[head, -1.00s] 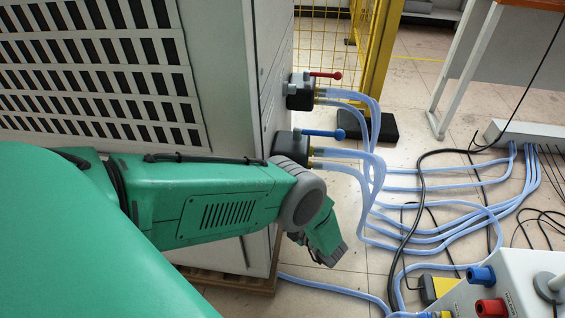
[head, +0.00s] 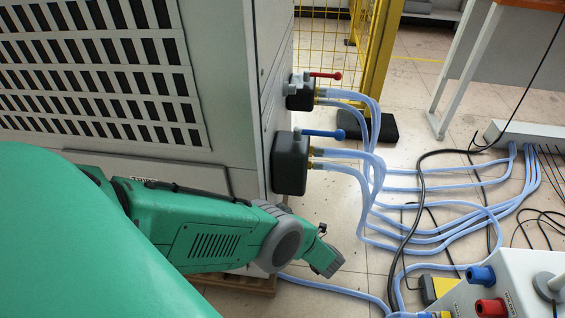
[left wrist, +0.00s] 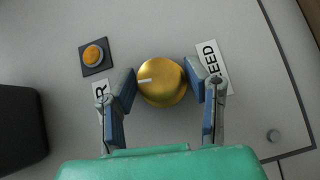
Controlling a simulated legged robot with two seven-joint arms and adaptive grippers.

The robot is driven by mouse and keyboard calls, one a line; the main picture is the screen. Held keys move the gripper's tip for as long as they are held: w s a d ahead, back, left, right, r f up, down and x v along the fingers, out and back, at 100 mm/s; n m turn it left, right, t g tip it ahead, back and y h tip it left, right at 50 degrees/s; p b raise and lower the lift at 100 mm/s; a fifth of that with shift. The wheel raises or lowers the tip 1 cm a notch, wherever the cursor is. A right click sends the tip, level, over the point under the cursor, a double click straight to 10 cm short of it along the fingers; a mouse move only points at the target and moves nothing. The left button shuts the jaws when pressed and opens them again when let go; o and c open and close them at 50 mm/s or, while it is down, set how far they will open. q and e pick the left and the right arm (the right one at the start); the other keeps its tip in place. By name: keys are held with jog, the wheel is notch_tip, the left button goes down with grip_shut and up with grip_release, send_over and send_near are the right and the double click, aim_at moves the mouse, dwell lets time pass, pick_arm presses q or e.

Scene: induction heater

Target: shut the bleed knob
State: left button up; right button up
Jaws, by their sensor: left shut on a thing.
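The bleed knob (left wrist: 162,83) is a round gold knob with a white pointer mark directed left. It sits on a grey panel in the left wrist view. A partly covered label (left wrist: 212,68) reading "LEED" is to its right. My left gripper (left wrist: 160,74) has one finger on each side of the knob and is shut on it. In the head view my left arm reaches in from the left, low beside the cabinet (head: 222,40); its fingers and the knob cannot be made out there. My right gripper is not in view.
An orange button (left wrist: 93,55) is left of the knob. In the head view, a blue-handled valve (head: 290,163) and a red-handled valve (head: 300,92) project from the cabinet with pale blue hoses (head: 440,225). A device with blue and red sockets (head: 520,285) stands at lower right.

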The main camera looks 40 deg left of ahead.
pick_arm(q)
jog(key=shift+s+d+f, duration=0.15)
jog(key=shift+s+f, duration=0.1)
jog(key=o, duration=1)
jog(key=shift+c, duration=0.2)
jog(key=shift+w+r, duration=0.1)
jog(key=v, duration=0.7)
jog(key=shift+d, duration=0.25)
